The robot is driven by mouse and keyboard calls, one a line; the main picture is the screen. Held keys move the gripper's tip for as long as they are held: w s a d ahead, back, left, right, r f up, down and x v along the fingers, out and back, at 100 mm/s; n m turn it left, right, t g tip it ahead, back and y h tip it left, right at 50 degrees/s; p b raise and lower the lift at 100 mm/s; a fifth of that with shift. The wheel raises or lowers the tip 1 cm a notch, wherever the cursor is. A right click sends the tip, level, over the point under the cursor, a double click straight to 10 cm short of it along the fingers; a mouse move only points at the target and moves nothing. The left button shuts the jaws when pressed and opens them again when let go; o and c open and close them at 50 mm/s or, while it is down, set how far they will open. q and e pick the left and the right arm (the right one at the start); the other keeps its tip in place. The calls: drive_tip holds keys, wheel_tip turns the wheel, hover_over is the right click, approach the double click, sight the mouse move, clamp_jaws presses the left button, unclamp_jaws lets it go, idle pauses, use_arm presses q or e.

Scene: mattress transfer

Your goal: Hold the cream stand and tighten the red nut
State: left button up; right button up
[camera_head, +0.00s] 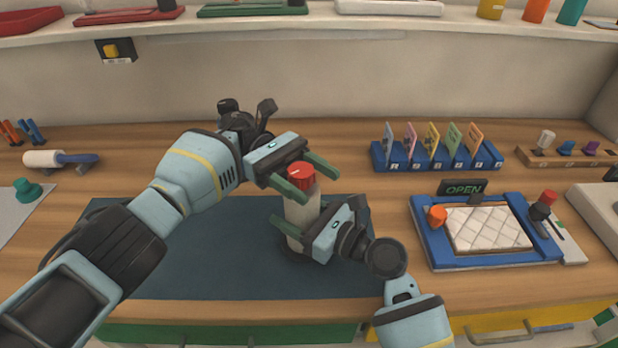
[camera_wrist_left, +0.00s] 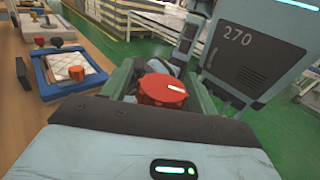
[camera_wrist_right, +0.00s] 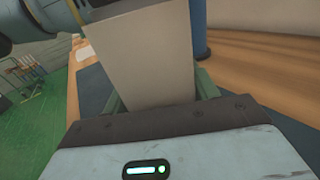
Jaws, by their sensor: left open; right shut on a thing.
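The cream stand (camera_head: 303,212) stands upright on the dark blue mat (camera_head: 180,262). It also fills the middle of the right wrist view (camera_wrist_right: 143,65). The red nut (camera_head: 301,175) sits on top of the stand and has a white mark. In the left wrist view the red nut (camera_wrist_left: 163,90) lies between the fingers. My left gripper (camera_head: 306,183) is open around the nut, with one finger on each side. My right gripper (camera_head: 297,226) is shut on the stand's body, below the nut. The stand's base is partly hidden by my right gripper.
A blue tray (camera_head: 432,243) with a quilted white pad and an OPEN sign (camera_head: 463,188) lies to the right. Behind it stands a blue rack (camera_head: 436,160) with several coloured cards. A white-and-blue roller (camera_head: 60,159) lies at the left. A shelf (camera_head: 250,25) runs along the back wall.

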use_arm(q)
wheel_tip(320, 180, up, 10)
drive_tip(key=shift+f, duration=0.1)
idle(0.4)
drive_tip(key=w+a+f+n+t+h, duration=0.2)
drive_tip(key=a+f+n+t+h, duration=0.3)
drive_tip(key=a+f+n+t, duration=0.3)
drive_tip(key=n+t+y, duration=0.1)
drive_tip(key=n+t, duration=0.4)
drive_tip(key=t, duration=0.7)
approach(309, 173)
drive_tip(key=shift+w+a+f, duration=0.35)
drive_tip(key=shift+w+a, duration=0.2)
drive_tip(key=shift+a, duration=0.15)
drive_tip(key=shift+d+n, duration=0.1)
drive_tip(key=shift+n, duration=0.2)
